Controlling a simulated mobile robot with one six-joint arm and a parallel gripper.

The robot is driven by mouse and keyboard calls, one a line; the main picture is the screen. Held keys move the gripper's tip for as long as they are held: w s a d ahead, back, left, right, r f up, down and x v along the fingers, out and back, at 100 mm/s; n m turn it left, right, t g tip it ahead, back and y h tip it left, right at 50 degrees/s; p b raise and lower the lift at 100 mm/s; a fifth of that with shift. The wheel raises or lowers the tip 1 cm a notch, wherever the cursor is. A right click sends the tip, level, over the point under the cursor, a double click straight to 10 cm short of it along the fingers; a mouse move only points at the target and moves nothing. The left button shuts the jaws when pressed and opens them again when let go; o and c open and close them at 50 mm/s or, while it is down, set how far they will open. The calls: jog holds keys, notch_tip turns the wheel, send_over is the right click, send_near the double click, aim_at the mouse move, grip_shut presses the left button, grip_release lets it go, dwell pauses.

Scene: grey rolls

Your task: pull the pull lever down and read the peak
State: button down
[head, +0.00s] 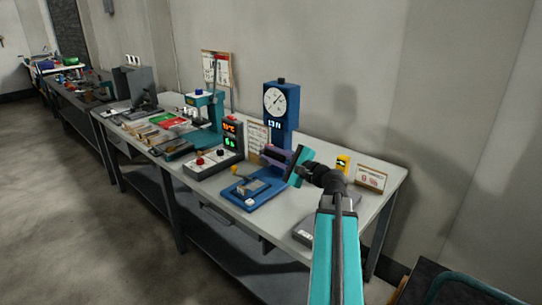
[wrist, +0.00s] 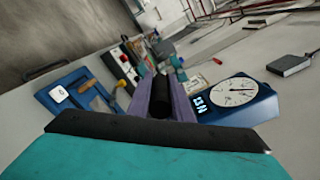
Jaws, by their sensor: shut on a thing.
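The blue tester's column (head: 290,125) stands on the table and carries a round white dial (head: 275,101). A small lit readout (head: 274,125) sits below the dial; I cannot read it surely. The dial also shows in the wrist view (wrist: 236,92), tilted. My gripper (head: 272,153) is in front of the column, above the blue base (head: 267,198). In the wrist view, its purple fingers (wrist: 162,88) are closed around a black, rounded grip (wrist: 162,104), which appears to be the pull lever's end. The rest of the lever is hidden behind my gripper.
A red-and-green display box (head: 232,134) and a button box (head: 212,163) stand left of the tester. A yellow device (head: 343,163) and a small sign (head: 372,178) stand to the right.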

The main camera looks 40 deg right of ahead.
jog(key=shift+a+f, duration=0.2)
jog(key=shift+f, duration=0.1)
jog(key=c, duration=1.6)
grip_release()
jog(key=shift+d, duration=0.1)
jog(key=shift+r, duration=0.1)
jog(key=shift+s+d, duration=0.1)
jog(key=shift+s, duration=0.05)
jog(key=s+b, duration=0.1)
jog(key=s, duration=0.1)
jog(key=s+d+b, duration=0.1)
jog(key=s, duration=0.2)
jog(key=s+b, duration=0.1)
jog(key=s, duration=0.2)
jog(key=shift+s+d+f, duration=0.2)
jog(key=shift+s+d, duration=0.05)
jog(key=shift+d, duration=0.1)
jog(key=shift+s+d+b, duration=0.1)
jog(key=shift+s+b, duration=0.25)
jog(key=shift+b, duration=0.5)
